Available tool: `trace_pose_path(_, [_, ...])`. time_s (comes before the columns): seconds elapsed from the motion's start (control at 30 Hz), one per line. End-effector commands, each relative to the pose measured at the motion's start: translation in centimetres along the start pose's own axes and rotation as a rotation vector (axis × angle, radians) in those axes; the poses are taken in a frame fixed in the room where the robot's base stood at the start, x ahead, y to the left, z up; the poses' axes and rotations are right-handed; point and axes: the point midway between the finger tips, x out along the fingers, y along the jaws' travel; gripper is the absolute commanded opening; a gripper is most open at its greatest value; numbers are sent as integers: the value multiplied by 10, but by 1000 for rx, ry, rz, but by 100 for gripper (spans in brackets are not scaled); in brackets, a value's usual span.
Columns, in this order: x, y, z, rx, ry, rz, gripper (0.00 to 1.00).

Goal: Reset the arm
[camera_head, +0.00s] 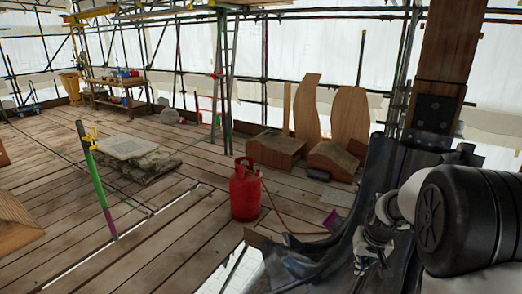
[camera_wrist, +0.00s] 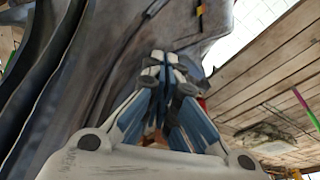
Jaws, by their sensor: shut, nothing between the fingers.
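My gripper (camera_wrist: 165,62) shows in the wrist view with its blue and grey fingers together and nothing held between them. In the head view my gripper (camera_head: 364,264) is small and low at the right, below my dark arm joint. It is in front of dark grey sheeting (camera_head: 298,262), which also fills much of the wrist view (camera_wrist: 100,70). I cannot tell whether the fingers touch the sheeting.
A red gas cylinder (camera_head: 245,190) with a hose stands left of the sheeting. A wooden post (camera_head: 447,45) rises close by my arm. A green and purple pole (camera_head: 96,180) stands at left. A gap opens in the planks (camera_head: 232,272). Planks at centre left are mostly clear.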

Motion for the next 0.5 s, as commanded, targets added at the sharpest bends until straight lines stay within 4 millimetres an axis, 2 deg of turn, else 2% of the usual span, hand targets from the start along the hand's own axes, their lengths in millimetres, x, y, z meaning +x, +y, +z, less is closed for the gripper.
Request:
trace_pose_path(0.03, [-31, -12, 6, -18, 16, -4, 0])
trace_pose_path(0.2, [-111, -43, 47, -67, 38, -15, 0])
trace_pose_path(0.27, [-135, -52, 66, -83, 46, -18, 0])
trace_pose_path(0.4, [-183, -68, 115, -121, 65, -26, 0])
trace_pose_path(0.5, [-209, -74, 154, -147, 79, -31, 0])
